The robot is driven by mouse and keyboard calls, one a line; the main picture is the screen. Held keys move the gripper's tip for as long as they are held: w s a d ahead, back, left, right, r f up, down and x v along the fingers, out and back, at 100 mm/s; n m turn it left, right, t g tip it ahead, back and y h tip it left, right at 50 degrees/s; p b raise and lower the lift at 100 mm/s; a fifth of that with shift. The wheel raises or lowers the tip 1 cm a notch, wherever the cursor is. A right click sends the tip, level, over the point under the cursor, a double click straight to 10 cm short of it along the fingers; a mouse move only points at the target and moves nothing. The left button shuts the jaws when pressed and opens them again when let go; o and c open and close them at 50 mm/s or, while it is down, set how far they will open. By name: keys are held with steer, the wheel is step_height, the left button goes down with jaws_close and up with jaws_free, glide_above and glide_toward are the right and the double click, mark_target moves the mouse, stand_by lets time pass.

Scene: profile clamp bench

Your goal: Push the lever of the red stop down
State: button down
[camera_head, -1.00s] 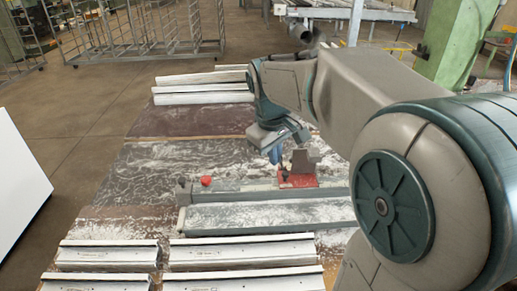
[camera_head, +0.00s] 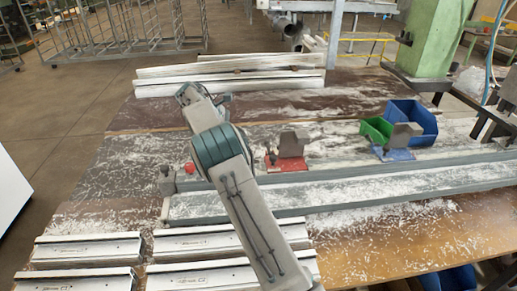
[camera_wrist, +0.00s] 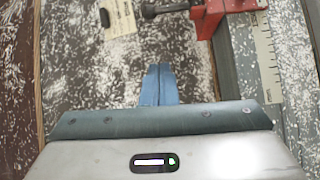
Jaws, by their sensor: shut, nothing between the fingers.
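The red stop (camera_head: 288,164) sits on the far side of the long grey rail, right of my arm. In the wrist view a red part (camera_wrist: 236,6) is at the top edge, with a dark rod ending in a round knob (camera_wrist: 150,11) pointing left. I cannot tell whether this rod is the lever, or whether it is up or down. My gripper (camera_wrist: 158,72) is shut and empty, its blue fingers below and left of the red part, apart from it. In the head view my arm hides the fingers.
The grey rail (camera_head: 350,190) runs across the bench. A red knob (camera_head: 190,168) is near its left end. A blue stop (camera_head: 394,153), a green bin (camera_head: 376,131) and a blue bin (camera_head: 425,124) are right. White profiles (camera_head: 88,248) lie in front, others (camera_head: 230,84) behind.

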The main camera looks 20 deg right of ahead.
mark_target(268, 148)
steer(key=shift+w+a+f+n+h, duration=0.15)
steer(key=shift+w+a+f+n, duration=0.1)
steer(key=shift+f, duration=0.25)
steer(key=shift+w+a+f+n+h, duration=0.15)
steer(key=shift+w+f, duration=0.1)
steer(key=shift+f, duration=0.25)
steer(key=shift+d, duration=0.1)
steer(key=x, duration=0.9)
steer(key=shift+s+d+f+p, duration=0.1)
steer(key=shift+d+f+p, duration=0.1)
steer(key=shift+d+p, duration=0.1)
steer(key=d+r, duration=0.1)
steer(key=d+r+p, duration=0.1)
steer(key=r, duration=0.1)
steer(key=shift+s+r, duration=0.1)
steer(key=shift+s, duration=0.15)
steer(key=shift+a+b, duration=0.15)
steer(key=shift+b, duration=0.2)
